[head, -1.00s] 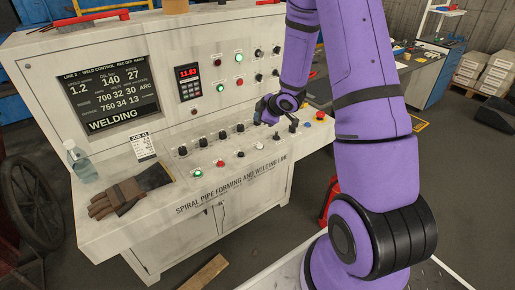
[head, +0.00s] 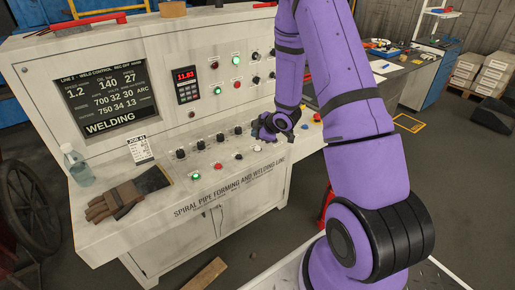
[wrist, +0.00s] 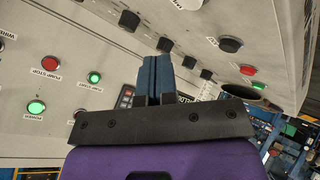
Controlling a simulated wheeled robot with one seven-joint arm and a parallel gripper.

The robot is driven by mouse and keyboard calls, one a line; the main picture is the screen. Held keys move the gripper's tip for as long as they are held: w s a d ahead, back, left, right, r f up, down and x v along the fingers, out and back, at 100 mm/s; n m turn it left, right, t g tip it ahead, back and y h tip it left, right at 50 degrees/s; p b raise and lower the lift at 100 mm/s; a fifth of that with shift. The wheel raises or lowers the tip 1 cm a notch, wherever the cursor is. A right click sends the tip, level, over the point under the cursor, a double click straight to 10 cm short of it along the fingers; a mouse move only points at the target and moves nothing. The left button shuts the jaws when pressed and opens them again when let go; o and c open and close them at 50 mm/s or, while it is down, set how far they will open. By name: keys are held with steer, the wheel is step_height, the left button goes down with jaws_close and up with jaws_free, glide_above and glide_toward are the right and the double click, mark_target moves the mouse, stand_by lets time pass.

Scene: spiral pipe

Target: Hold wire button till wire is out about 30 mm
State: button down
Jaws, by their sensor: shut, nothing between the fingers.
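My gripper (head: 266,132) is over the right part of the console's sloped desk (head: 150,205), just above a white button (head: 257,148). In the wrist view, its blue fingers (wrist: 155,72) are shut with nothing between them. The white button shows at the top edge there (wrist: 187,3), apart from the fingertips. A black button (head: 239,155) and a red button (head: 218,166) stand to its left in the head view. A cut-off label "WIRE" (wrist: 4,36) is at the wrist view's left edge. Which button is the wire button cannot be read. The wire itself is not visible.
A row of black knobs (head: 200,144) lies behind the buttons. The upright panel bears a red digital readout (head: 187,76), more lamps and a dark screen (head: 112,95) reading "WELDING". Gloves (head: 126,196) and a bottle (head: 76,165) sit at the desk's left.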

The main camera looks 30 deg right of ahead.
mark_target(257, 148)
steer(key=shift+f, duration=1.6)
steer(key=shift+f, duration=0.1)
stand_by(0.8)
steer(key=shift+f, duration=0.3)
steer(key=shift+f, duration=0.35)
stand_by(4.8)
